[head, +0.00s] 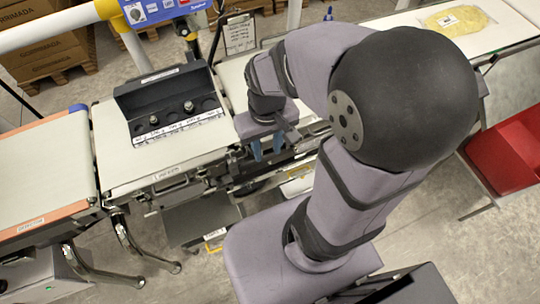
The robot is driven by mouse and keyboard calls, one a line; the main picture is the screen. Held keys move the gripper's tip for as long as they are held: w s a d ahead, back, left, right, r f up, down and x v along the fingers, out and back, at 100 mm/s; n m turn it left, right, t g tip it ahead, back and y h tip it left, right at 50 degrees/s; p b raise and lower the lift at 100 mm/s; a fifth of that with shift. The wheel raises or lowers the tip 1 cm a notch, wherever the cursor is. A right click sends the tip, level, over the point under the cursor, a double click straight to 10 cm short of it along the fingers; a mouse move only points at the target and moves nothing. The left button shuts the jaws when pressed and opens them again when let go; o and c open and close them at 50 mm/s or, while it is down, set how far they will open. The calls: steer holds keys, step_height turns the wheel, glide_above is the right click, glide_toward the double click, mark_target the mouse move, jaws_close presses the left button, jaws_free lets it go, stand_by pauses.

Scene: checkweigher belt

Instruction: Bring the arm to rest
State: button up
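My arm reaches from its base at the bottom middle up and over to the left. My gripper (266,148) hangs at its end, pointing down, just right of the weighing section of the belt. Its two blue fingertips show below the palm with a gap between them, and I see nothing held. The fingertips look apart from the black weight holder (136,97) on the belt. Two metal weights, one on the left (153,119) and one on the right (189,106), stand in the holder's labelled row; other sockets look empty.
A belt (40,165) with orange edges lies at left. A bag of yellow goods (455,20) lies on the far-right belt (507,27). A red bin (508,150) stands at right. A clipboard (239,35) and a yellow-blue frame (150,12) stand behind. Cartons (45,45) fill the back left.

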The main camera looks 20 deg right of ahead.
steer(key=shift+s+a+f, duration=0.1)
steer(key=shift+s+f, duration=0.1)
steer(key=shift+s, duration=0.4)
steer(key=shift+s+a+f, duration=0.1)
steer(key=shift+s+f, duration=0.1)
steer(key=shift+s, duration=0.35)
stand_by(4.1)
